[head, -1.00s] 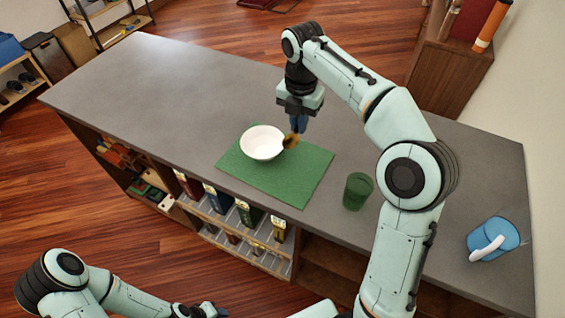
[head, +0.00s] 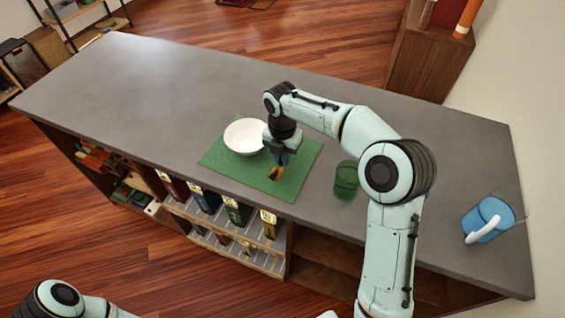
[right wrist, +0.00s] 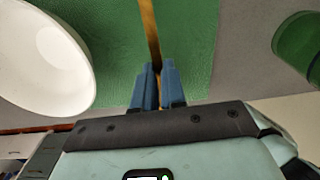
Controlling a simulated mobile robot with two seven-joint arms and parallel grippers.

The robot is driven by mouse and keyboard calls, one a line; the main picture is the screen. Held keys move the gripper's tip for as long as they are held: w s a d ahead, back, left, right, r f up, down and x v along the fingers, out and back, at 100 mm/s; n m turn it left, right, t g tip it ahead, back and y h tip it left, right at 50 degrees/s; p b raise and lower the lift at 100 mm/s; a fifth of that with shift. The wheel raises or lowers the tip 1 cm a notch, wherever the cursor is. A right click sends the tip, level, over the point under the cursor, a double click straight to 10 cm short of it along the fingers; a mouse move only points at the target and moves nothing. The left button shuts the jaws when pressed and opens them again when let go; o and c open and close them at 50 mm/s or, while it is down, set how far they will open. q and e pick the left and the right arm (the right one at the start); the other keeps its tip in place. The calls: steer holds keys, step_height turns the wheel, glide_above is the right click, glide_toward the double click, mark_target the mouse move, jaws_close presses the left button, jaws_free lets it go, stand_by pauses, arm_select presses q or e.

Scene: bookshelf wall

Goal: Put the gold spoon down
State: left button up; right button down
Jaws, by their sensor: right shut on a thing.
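The gold spoon (head: 275,174) is in my right gripper (head: 281,161), over the right part of the green mat (head: 243,178). In the right wrist view the spoon's thin gold handle (right wrist: 150,32) runs up from between the blue fingertips (right wrist: 157,72), which are shut on it. I cannot tell whether the spoon touches the mat. A white bowl (head: 244,137) stands on the mat, left of the gripper; it also shows in the right wrist view (right wrist: 45,60). My left gripper is out of view.
A green cup (head: 346,180) stands right of the mat, near my right arm. A blue mug with a white handle (head: 490,217) stands at the counter's right end. The grey counter (head: 150,90) is clear at the left.

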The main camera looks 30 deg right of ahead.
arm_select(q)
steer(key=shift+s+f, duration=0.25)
arm_select(e)
steer(key=shift+f, duration=1.35)
steer(key=shift+f, duration=0.15)
steer(key=c, duration=1.2)
jaws_free()
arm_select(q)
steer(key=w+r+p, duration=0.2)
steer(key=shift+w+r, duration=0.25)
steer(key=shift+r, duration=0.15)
arm_select(e)
step_height(320, 180, up, 12)
steer(key=shift+r, duration=0.2)
